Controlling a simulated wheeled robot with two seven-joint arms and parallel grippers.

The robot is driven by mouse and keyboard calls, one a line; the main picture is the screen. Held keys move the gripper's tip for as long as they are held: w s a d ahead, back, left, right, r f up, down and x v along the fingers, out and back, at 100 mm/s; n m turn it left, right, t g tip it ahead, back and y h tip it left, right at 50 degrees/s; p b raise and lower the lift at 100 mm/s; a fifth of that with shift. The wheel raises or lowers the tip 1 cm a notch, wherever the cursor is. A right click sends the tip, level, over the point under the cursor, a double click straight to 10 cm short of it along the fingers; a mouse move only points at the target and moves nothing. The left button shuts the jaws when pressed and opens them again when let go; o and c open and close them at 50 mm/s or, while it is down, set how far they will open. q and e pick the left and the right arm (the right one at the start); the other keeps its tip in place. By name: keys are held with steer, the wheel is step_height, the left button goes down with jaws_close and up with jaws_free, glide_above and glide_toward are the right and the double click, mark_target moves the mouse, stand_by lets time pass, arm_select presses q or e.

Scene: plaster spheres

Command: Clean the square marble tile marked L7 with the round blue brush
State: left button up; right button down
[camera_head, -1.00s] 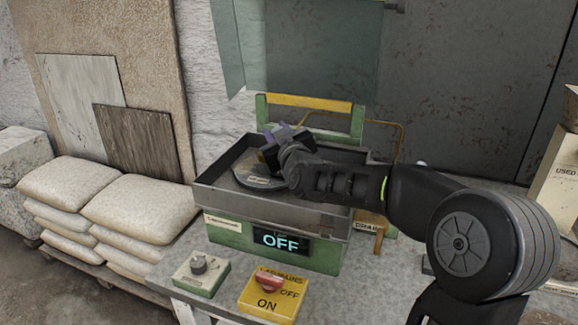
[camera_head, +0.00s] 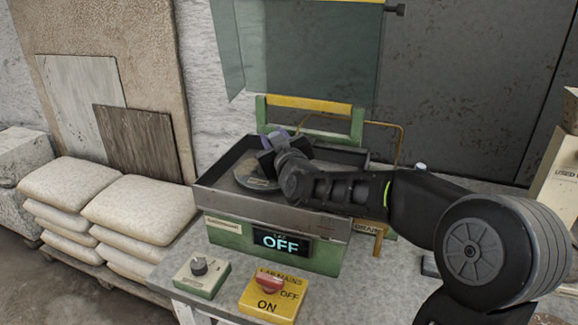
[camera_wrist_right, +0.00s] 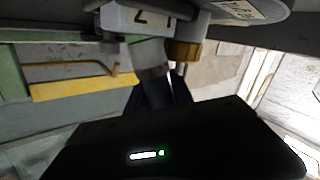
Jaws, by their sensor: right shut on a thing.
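My right gripper (camera_head: 272,152) is over the steel tray (camera_head: 235,206) of the green machine, above a grey disc (camera_head: 252,183). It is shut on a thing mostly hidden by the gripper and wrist. A small bluish-purple part (camera_head: 278,134) shows at the gripper's far side; I cannot tell whether it is the round blue brush. In the right wrist view, the gripper fingers (camera_wrist_right: 160,92) meet a grey rounded piece (camera_wrist_right: 151,58). I cannot identify the L7 tile. My left gripper is out of view.
The machine's display (camera_head: 281,241) reads OFF. A yellow mains box (camera_head: 270,297) with a red knob and a green knob box (camera_head: 201,276) stand in front. A clear shield (camera_head: 300,50) hangs above the tray. Bags (camera_head: 140,207) and slabs (camera_head: 80,90) are at left.

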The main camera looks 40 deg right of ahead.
steer(key=shift+s+a, duration=0.15)
steer(key=shift+a, duration=0.05)
steer(key=shift+f, duration=0.1)
steer(key=shift+d, duration=0.1)
steer(key=shift+w+d, duration=0.35)
steer(key=shift+d, duration=0.1)
steer(key=shift+w+d+b, duration=0.1)
steer(key=shift+b, duration=0.25)
steer(key=shift+w+d+b, duration=0.25)
steer(key=shift+d+b, duration=0.05)
steer(key=shift+d, duration=0.1)
steer(key=shift+a, duration=0.15)
